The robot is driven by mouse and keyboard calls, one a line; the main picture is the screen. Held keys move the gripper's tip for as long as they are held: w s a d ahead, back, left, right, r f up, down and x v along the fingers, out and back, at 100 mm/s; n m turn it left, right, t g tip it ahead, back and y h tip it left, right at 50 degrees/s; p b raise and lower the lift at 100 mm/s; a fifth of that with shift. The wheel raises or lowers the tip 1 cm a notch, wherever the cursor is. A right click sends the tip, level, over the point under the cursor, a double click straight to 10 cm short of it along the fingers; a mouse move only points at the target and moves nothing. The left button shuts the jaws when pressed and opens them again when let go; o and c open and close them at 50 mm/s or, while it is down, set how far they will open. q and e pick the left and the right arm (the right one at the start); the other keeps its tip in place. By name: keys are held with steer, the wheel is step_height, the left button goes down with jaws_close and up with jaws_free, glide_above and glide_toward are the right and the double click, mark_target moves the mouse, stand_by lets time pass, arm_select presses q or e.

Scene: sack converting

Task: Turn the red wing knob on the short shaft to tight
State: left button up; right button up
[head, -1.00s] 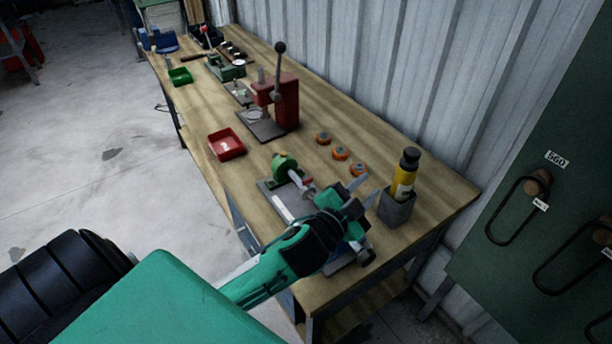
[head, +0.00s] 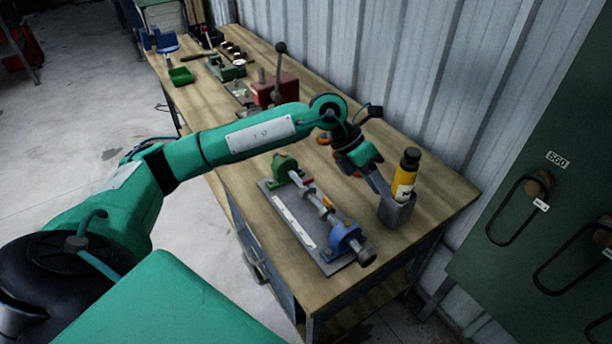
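A short shaft (head: 316,196) lies in a fixture on a grey base plate (head: 275,207), between a green block (head: 284,166) and a blue block (head: 345,236). A small red piece on the shaft, apparently the red wing knob (head: 309,187), sits near the middle; its angle is too small to read. My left gripper (head: 380,188) hangs pointing down, to the right of the shaft and apart from it, close to the grey holder. I cannot tell whether its fingers are open or shut. My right gripper is not in view.
A grey holder (head: 396,212) with a yellow bottle (head: 404,178) stands right of the fixture. A corrugated wall backs the bench.

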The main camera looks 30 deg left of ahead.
arm_select(q)
steer(key=w+a+y, duration=0.2)
steer(key=a+y, duration=0.3)
steer(key=a, duration=0.6)
step_height(320, 180, up, 3)
steer(key=n+y, duration=0.2)
steer(key=y, duration=0.1)
glide_above(306, 180)
step_height(306, 180, down, 12)
steer(key=p, duration=0.4)
steer(key=shift+f, duration=0.2)
steer(key=shift+f+p, duration=0.3)
steer(key=shift+f, duration=0.35)
jaws_close()
